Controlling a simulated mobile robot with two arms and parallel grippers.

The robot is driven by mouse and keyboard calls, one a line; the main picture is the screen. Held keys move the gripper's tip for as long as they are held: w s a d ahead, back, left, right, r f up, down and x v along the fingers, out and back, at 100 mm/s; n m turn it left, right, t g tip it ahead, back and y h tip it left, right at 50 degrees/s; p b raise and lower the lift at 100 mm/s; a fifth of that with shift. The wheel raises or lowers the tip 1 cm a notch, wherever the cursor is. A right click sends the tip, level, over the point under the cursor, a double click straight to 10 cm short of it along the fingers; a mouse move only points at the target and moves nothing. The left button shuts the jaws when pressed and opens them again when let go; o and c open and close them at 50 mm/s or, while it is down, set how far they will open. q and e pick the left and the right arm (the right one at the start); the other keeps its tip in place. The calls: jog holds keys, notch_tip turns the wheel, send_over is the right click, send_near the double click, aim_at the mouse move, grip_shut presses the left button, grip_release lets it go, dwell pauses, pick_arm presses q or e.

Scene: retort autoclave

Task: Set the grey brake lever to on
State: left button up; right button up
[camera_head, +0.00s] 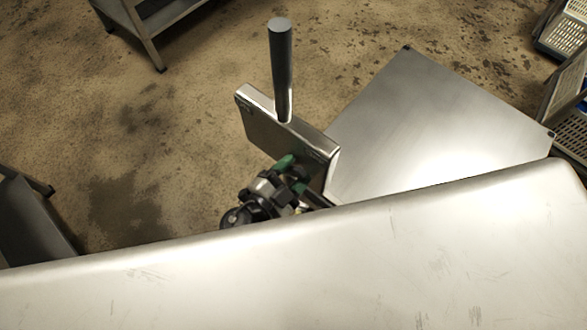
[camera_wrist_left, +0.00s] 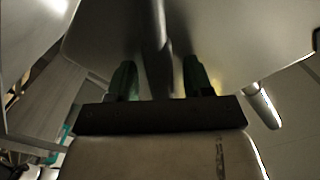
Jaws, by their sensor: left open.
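A grey cylindrical lever (camera_head: 282,68) stands up from a shiny metal box (camera_head: 262,122) in the head view, and I take it for the brake lever. My left gripper (camera_head: 292,172), with green fingers, is open at the box's lower right end, apart from the grey handle. In the left wrist view the open fingers (camera_wrist_left: 159,78) have a dark upright bar (camera_wrist_left: 160,50) between them. I cannot tell whether that bar is part of the lever, or whether a finger touches it. No on or off marking is readable. My right gripper is not in view.
A large metal surface (camera_head: 300,270) fills the front of the head view and hides part of my left arm. A flat metal plate (camera_head: 415,130) lies to the right of the box. A metal stand (camera_head: 150,25) is at the top left, and crates (camera_head: 562,35) are at the right.

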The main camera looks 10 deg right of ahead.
pick_arm(q)
grip_shut()
jog(key=shift+r, duration=0.1)
dwell(0.3)
